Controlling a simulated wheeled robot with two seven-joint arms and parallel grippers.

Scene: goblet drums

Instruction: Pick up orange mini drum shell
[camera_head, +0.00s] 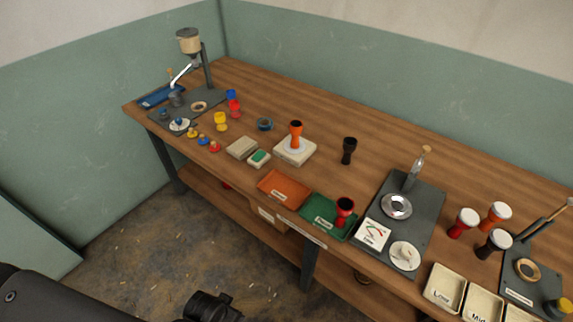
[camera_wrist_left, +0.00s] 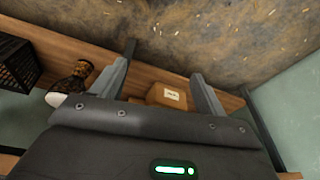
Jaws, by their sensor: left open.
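The orange mini drum shell (camera_head: 296,133) is a small goblet shape standing upright on a white square block (camera_head: 296,151) on the wooden bench. Nothing hides it in the head view. In the left wrist view my left gripper (camera_wrist_left: 165,64) is open, its two grey fingers apart with nothing held between them. It faces the floor and low shelf area, away from the shell. The dark parts at the bottom of the head view are my own arm, well below and in front of the bench. My right gripper is not in view.
A black goblet shell (camera_head: 349,150) stands right of the orange one. An orange tray (camera_head: 284,190) and a green tray (camera_head: 318,222) holding a red shell (camera_head: 344,209) lie at the front edge. The wrist view shows a box (camera_wrist_left: 168,95) and a patterned drum (camera_wrist_left: 76,78).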

